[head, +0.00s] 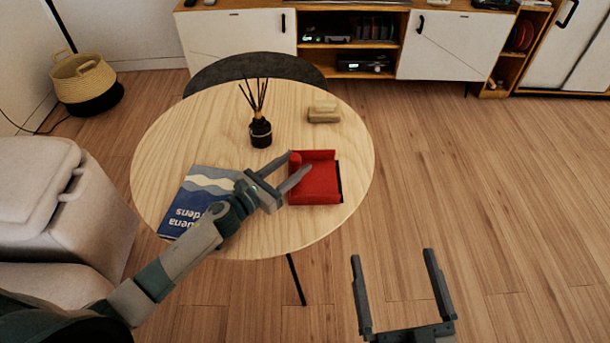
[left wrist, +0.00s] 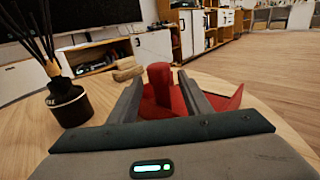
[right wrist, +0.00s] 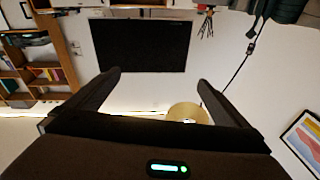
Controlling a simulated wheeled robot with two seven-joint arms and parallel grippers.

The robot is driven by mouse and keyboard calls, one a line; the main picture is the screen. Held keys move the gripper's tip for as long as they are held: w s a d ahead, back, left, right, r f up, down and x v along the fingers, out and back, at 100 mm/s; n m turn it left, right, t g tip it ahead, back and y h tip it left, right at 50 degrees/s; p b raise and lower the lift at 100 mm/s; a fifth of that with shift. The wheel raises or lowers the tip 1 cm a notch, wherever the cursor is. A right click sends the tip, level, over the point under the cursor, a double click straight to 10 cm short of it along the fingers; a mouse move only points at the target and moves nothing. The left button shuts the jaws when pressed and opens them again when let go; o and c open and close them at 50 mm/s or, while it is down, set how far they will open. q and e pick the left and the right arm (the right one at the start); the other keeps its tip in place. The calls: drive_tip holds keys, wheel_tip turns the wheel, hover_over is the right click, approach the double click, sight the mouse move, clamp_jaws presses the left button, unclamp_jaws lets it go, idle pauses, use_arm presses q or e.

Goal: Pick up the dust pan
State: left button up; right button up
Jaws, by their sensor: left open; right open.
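The red dust pan (head: 318,184) lies on the round wooden table, right of its middle. Its short upright handle (left wrist: 159,82) shows between my left gripper's fingers in the left wrist view. My left gripper (head: 299,166) is open at the left side of the dust pan, with its fingers reaching to either side of the handle. I cannot tell whether they touch it. My right gripper (head: 390,257) is open and empty, away from the table at the lower right.
The round table (head: 190,130) also bears a black reed diffuser (head: 260,131), a small beige block-like object (head: 324,112) and a blue book (head: 196,200) under my left arm. A grey chair (head: 250,66) stands behind it, a sofa (head: 70,190) at left. The floor at right is clear.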

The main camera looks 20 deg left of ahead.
sight(304, 157)
use_arm(q)
drive_tip(key=shift+x, duration=2.3)
drive_tip(key=shift+c, duration=0.2)
clamp_jaws()
